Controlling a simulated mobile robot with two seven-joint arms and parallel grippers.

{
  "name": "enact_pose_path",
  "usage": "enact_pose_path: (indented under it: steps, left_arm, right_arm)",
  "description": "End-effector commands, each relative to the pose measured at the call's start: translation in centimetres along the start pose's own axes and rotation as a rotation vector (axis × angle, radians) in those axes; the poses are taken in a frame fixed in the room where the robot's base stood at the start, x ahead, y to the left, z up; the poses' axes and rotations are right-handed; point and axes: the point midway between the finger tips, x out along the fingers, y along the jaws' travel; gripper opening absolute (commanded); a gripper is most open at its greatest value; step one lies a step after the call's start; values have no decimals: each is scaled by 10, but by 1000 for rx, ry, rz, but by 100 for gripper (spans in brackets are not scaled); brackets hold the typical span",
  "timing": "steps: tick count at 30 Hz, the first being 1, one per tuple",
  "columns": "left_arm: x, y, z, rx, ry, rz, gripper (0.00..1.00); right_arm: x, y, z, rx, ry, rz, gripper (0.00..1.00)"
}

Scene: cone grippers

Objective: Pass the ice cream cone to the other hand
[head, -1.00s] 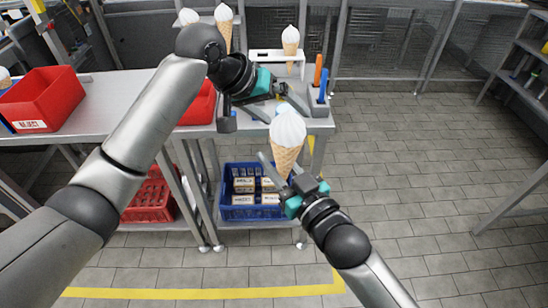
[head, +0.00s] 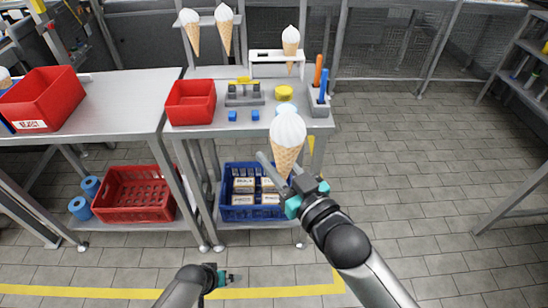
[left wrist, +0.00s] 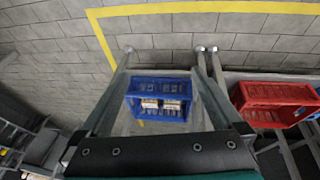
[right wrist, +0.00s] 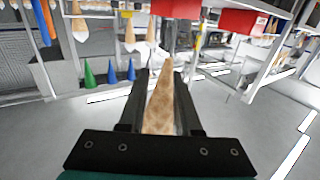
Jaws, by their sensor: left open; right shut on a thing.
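An ice cream cone (head: 287,140) with white ice cream on top is upright in the air in front of the table's right end. My right gripper (head: 285,177) is shut on its wafer part. In the right wrist view the wafer (right wrist: 161,105) lies between the two fingers. My left gripper (head: 226,278) is low at the bottom of the head view, well apart from the cone. In the left wrist view its fingers (left wrist: 150,112) are spread with nothing between them.
More cones (head: 225,28) hang in racks at the back. The table holds a red bin (head: 190,102), a yellow disc (head: 283,92) and small blue blocks. A blue crate (head: 232,213) and a red crate (head: 135,212) stand on the lower shelf.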

Motion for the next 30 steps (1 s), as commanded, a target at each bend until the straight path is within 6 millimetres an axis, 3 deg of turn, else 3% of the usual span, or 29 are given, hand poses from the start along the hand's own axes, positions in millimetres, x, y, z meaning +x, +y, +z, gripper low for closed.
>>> enact_pose_path:
  steps: [1, 9, 15, 21, 30]
  left_arm:
    - [6, -9, 32, 12, -28, -21, 100]
    - [14, -47, 173, 117, -132, -97, 100]
    - [3, -62, 261, 194, -202, -118, 100]
    - [-7, -67, 305, 239, -239, -120, 100]
    - [-9, -68, 314, 248, -245, -121, 100]
  right_arm:
    - [0, 0, 0, 0, 1, 0, 1]
    - [0, 0, 0, 0, 1, 0, 1]
    - [0, 0, 0, 0, 1, 0, 1]
    - [0, 0, 0, 0, 1, 0, 1]
    - [0, 0, 0, 0, 1, 0, 1]
